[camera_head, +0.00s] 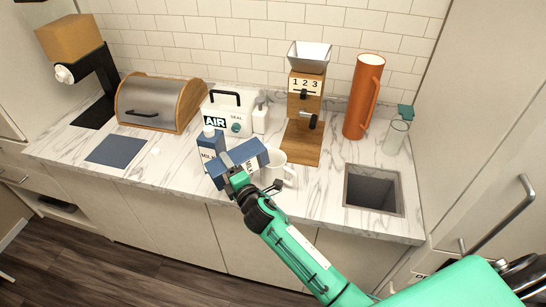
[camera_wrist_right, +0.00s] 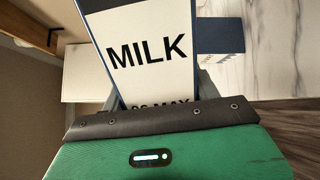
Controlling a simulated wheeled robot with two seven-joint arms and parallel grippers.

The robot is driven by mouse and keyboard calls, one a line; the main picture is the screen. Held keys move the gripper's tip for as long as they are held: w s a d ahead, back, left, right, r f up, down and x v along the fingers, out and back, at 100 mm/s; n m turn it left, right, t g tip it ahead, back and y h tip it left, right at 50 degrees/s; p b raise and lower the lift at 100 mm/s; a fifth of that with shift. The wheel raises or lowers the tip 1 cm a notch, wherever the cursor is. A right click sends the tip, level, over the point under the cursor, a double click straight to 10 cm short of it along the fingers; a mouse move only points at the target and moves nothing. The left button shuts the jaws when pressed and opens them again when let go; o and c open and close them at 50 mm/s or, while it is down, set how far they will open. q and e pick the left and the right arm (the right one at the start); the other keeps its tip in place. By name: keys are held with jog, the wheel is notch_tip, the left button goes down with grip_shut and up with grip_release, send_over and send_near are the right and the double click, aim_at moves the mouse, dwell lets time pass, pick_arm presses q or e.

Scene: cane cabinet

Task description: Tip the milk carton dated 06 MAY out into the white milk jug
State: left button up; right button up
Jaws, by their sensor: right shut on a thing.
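My right gripper (camera_head: 236,180) is shut on a blue and white milk carton (camera_head: 248,157), tipped well over, with its far end over or beside the white milk jug (camera_head: 276,172). In the right wrist view this carton (camera_wrist_right: 148,50) shows the word MILK and, below it, a date ending in MAY, its digits partly hidden by the gripper (camera_wrist_right: 155,100). A second blue milk carton (camera_head: 209,143) stands upright just behind. The jug stands upright on the counter, its rim partly hidden by the held carton. I cannot see any milk flowing. My left gripper is out of view.
A wooden coffee grinder (camera_head: 303,120) stands right of the jug, with an orange tall jug (camera_head: 364,97) and sink (camera_head: 372,190) beyond. A white AIR SEAL box (camera_head: 222,116) and bread bin (camera_head: 158,103) stand behind and left.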

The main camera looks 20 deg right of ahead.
jog(key=shift+r, duration=0.3)
jog(key=shift+r+m+p, duration=0.15)
jog(key=shift+m+p, duration=0.15)
jog(key=shift+r, duration=0.3)
jog(key=shift+r+m+p, duration=0.1)
jog(key=shift+m+p, duration=0.25)
jog(key=shift+m, duration=0.05)
jog(key=shift+r, duration=0.3)
jog(key=shift+r+m+p, duration=0.15)
jog(key=shift+m+p, duration=0.25)
jog(key=shift+r, duration=0.25)
jog(key=shift+w+d+r+m+p, duration=0.1)
jog(key=shift+r+m+p, duration=0.05)
jog(key=shift+m+p, duration=0.15)
jog(key=shift+r, duration=0.25)
